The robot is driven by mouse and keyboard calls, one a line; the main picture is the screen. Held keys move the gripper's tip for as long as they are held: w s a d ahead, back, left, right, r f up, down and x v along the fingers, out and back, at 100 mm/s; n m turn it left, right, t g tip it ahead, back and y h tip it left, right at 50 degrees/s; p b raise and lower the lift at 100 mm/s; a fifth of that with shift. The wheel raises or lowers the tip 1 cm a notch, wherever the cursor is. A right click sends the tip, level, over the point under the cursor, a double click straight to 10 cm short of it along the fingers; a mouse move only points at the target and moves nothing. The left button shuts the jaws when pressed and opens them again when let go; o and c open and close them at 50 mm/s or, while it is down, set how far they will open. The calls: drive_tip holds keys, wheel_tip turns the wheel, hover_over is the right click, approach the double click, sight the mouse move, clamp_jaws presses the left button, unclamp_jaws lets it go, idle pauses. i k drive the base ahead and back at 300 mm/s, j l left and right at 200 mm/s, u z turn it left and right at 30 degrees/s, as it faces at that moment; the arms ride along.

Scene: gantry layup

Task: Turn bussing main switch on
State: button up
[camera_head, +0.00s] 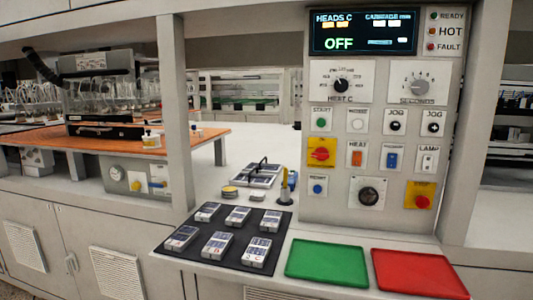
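The control panel (337,218) stands at the right of the head view. A red rotary handle (321,154) on a yellow plate is at its left side; it looks like a main switch, but its label is too small to read. The handle appears to lie roughly level. The display (338,43) above reads "OFF" in green. A red mushroom button (421,202) on another yellow plate is at lower right. My gripper is not in view.
In front of the panel are a black mat (198,255) with several small labelled blocks, a green tray (327,262) and a red tray (418,273). A pen-like tool stands upright (285,187) left of the panel. Grey posts (175,112) flank the opening.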

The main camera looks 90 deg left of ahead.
sight(321, 154)
drive_tip(key=u, duration=2.65)
drive_tip(key=i+j+z, duration=0.2)
drive_tip(key=z, duration=0.15)
drive_tip(key=i+j+z, duration=0.15)
drive_tip(key=z, duration=0.2)
